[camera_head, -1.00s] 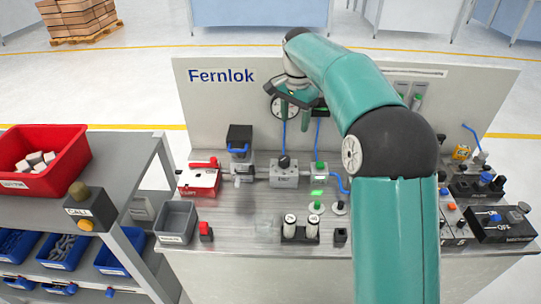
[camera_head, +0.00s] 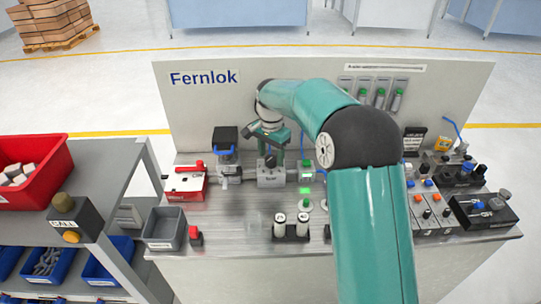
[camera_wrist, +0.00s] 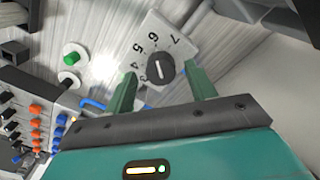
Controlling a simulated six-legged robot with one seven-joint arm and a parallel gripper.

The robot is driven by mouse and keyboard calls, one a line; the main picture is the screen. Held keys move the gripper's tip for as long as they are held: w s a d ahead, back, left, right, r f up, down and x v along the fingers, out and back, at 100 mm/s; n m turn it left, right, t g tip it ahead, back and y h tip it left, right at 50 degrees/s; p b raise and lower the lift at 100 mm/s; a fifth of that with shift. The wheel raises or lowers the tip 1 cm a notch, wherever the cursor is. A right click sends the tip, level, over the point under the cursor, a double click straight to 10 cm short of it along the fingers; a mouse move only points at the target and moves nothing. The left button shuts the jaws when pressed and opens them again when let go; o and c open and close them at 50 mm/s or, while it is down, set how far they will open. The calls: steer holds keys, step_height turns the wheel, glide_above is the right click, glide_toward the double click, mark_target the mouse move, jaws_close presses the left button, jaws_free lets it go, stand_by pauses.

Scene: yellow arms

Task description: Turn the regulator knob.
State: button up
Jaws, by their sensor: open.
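The regulator knob (camera_wrist: 160,67) is black with a white line and sits on a pale dial plate (camera_wrist: 180,33) with printed numbers. In the wrist view its white line stands nearly upright. In the head view the knob (camera_head: 270,161) is on top of a grey regulator block (camera_head: 271,178) on the bench. My gripper (camera_wrist: 162,70) is open, with one green finger on each side of the knob in the wrist view. Contact and the exact height gap cannot be told. In the head view my gripper (camera_head: 270,147) is above the block, partly covering what lies behind it.
A red box (camera_head: 186,184) and a grey bin (camera_head: 164,230) lie to the left. Two white cylinders (camera_head: 291,224) stand in front of the block. A lit green indicator (camera_head: 305,190) and blue tubing are close on the right. Switch panels (camera_head: 430,208) fill the right side.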

steer(key=shift+f, duration=0.45)
steer(key=c, duration=1)
